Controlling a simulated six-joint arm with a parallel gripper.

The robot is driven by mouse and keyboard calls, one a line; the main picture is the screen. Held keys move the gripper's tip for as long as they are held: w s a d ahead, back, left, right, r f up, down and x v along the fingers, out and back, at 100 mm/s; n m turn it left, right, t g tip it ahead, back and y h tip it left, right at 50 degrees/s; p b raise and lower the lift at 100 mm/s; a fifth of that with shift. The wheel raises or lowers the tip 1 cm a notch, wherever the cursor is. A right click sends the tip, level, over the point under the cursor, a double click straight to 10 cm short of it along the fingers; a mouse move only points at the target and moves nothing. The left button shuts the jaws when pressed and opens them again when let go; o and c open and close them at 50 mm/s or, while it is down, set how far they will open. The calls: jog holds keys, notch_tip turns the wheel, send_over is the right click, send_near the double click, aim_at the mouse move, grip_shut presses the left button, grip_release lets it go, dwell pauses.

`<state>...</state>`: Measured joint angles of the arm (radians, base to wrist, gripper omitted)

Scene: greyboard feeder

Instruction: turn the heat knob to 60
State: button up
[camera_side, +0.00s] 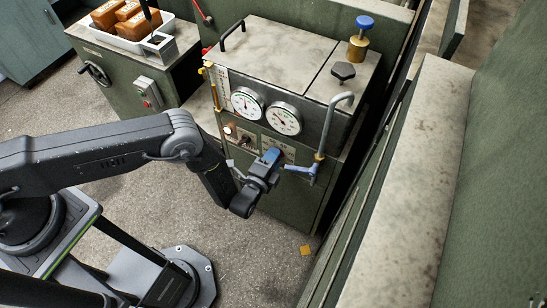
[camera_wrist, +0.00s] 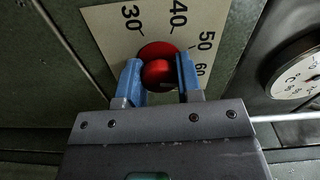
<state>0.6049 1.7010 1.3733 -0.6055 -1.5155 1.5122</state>
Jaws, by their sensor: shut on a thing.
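The red heat knob (camera_wrist: 159,72) sits on a pale dial plate (camera_wrist: 110,22) marked 30, 40, 50 and 60. My gripper (camera_wrist: 159,68) has its blue fingers on either side of the knob and is shut on it. The 30 and 40 marks lie above the knob, and 50 and 60 lie to its right, close by the right finger. I cannot make out a pointer on the knob, so its setting is unclear. In the side view my gripper (camera_side: 271,157) is at the front of the green machine (camera_side: 285,190) and hides the knob.
Two round gauges (camera_side: 284,118) are above my gripper. A bent pipe (camera_side: 335,101) with a blue lever (camera_side: 300,170) is close on the right. A smaller switch plate (camera_side: 242,136) is on the left. A white tray (camera_side: 120,40) with brown blocks stands at the back left.

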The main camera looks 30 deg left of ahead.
jog(key=shift+m, duration=1.2)
jog(key=o, duration=0.9)
jog(key=shift+o, duration=0.2)
jog(key=s, duration=1.3)
jog(key=shift+s, duration=0.4)
